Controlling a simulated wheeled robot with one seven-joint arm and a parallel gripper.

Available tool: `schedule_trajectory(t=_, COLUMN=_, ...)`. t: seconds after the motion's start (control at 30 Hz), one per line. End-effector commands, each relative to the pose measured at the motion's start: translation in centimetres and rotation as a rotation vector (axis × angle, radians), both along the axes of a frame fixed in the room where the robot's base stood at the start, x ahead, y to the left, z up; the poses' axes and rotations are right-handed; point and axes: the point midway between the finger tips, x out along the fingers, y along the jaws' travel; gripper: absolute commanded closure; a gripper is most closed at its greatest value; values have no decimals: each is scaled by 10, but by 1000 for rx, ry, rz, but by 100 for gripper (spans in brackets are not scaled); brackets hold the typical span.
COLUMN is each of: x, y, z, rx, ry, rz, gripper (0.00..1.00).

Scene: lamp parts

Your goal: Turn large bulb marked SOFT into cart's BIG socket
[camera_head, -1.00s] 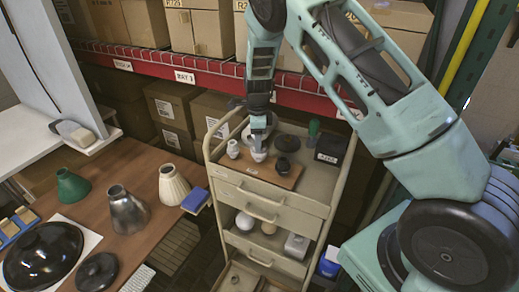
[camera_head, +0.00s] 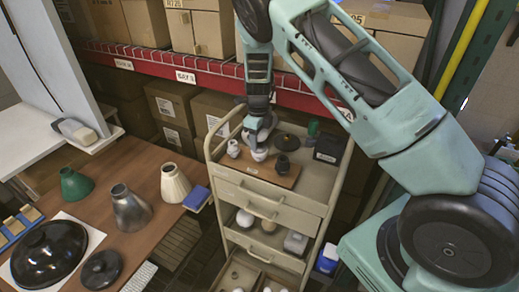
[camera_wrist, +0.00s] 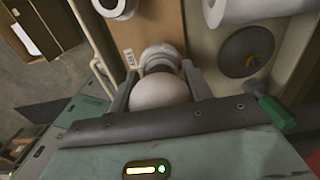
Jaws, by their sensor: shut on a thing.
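The large white bulb (camera_wrist: 160,92) sits between the two fingers of my gripper (camera_wrist: 160,88) in the wrist view. My gripper is shut on it. A pale ringed socket (camera_wrist: 160,57) lies right beyond the bulb, in line with it; I cannot tell how far the bulb is seated. In the head view my gripper (camera_head: 259,147) points down over the middle of the wooden board (camera_head: 245,180) on the cart top, and the pale socket (camera_head: 259,156) shows just under it. The SOFT and BIG markings cannot be read.
A white socket (camera_head: 233,148) and a dark socket (camera_head: 282,163) flank the middle one closely. A dark disc (camera_head: 287,142), a green item (camera_head: 313,128) and a black box (camera_head: 329,148) stand behind on the cart. Lampshades (camera_head: 130,208) stand on the left table.

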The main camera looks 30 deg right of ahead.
Motion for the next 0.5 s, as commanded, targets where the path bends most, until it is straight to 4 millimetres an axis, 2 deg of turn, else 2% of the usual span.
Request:
schedule_trajectory(t=0.3, x=-2, y=-1, z=-2, rx=-1, ry=8, rz=-248, gripper=67)
schedule_trajectory(t=0.5, x=-1, y=-1, z=-3, rx=0, ry=7, rz=-296, gripper=67)
